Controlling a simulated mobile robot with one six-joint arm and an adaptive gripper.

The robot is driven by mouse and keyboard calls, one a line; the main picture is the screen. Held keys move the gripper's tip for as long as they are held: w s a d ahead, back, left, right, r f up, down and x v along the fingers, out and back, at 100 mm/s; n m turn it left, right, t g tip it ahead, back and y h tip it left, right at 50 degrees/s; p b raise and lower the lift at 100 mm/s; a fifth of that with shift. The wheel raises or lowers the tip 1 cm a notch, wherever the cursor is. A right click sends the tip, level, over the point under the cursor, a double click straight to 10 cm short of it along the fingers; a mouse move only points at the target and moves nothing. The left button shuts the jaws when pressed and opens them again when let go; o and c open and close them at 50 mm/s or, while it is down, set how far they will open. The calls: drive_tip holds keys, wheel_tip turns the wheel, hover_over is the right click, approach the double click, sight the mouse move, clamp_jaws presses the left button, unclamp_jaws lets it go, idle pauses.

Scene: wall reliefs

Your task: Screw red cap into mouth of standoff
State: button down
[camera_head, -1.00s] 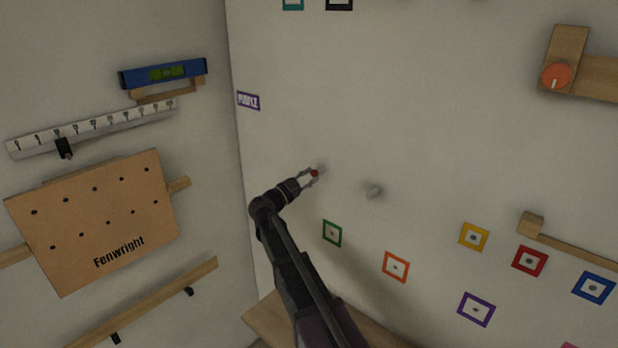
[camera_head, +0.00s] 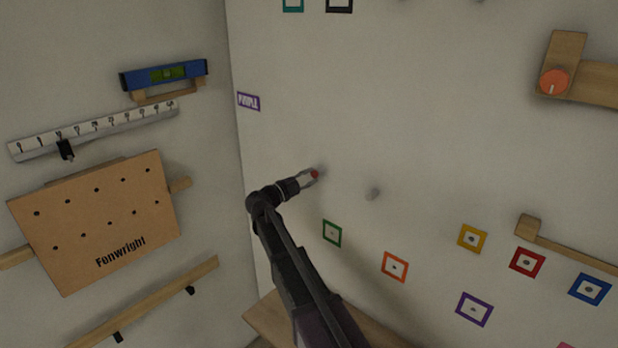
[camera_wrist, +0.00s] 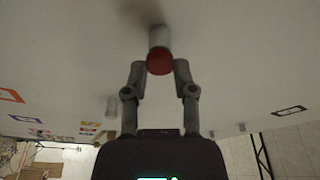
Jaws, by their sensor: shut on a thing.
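The red cap (camera_head: 314,174) is at the tip of my gripper (camera_head: 309,179), close to the wall. In the wrist view the red cap (camera_wrist: 160,62) sits between the two fingertips of my gripper (camera_wrist: 160,72), which are shut on it. A grey cylindrical standoff (camera_wrist: 158,36) projects from the wall directly beyond the cap, in line with it. The cap appears to be at the standoff's mouth; whether its thread is engaged cannot be seen. In the head view the standoff (camera_head: 321,169) is small and faint behind the cap.
A second grey standoff (camera_head: 373,193) juts from the wall to the right. Coloured square frames, such as the green one (camera_head: 332,233) and the orange one (camera_head: 395,266), are lower on the wall. A purple label (camera_head: 248,101) is at the upper left.

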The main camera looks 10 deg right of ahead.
drive_tip(key=c, duration=0.7)
unclamp_jaws()
drive_tip(key=n+t+b, duration=0.1)
drive_tip(key=n, duration=0.3)
drive_tip(key=shift+f+n, duration=0.1)
drive_tip(key=shift+n, duration=0.2)
drive_tip(key=shift+n+t, duration=0.4)
drive_tip(key=shift+n, duration=0.3)
drive_tip(key=shift+b, duration=0.3)
drive_tip(key=n+t, duration=0.1)
drive_tip(key=n, duration=0.2)
drive_tip(key=n+t+y, duration=0.1)
drive_tip(key=n, duration=0.2)
drive_tip(key=shift+s+b, duration=0.1)
drive_tip(key=shift+b, duration=0.2)
drive_tip(key=shift+n, duration=0.3)
drive_tip(key=shift+n, duration=0.3)
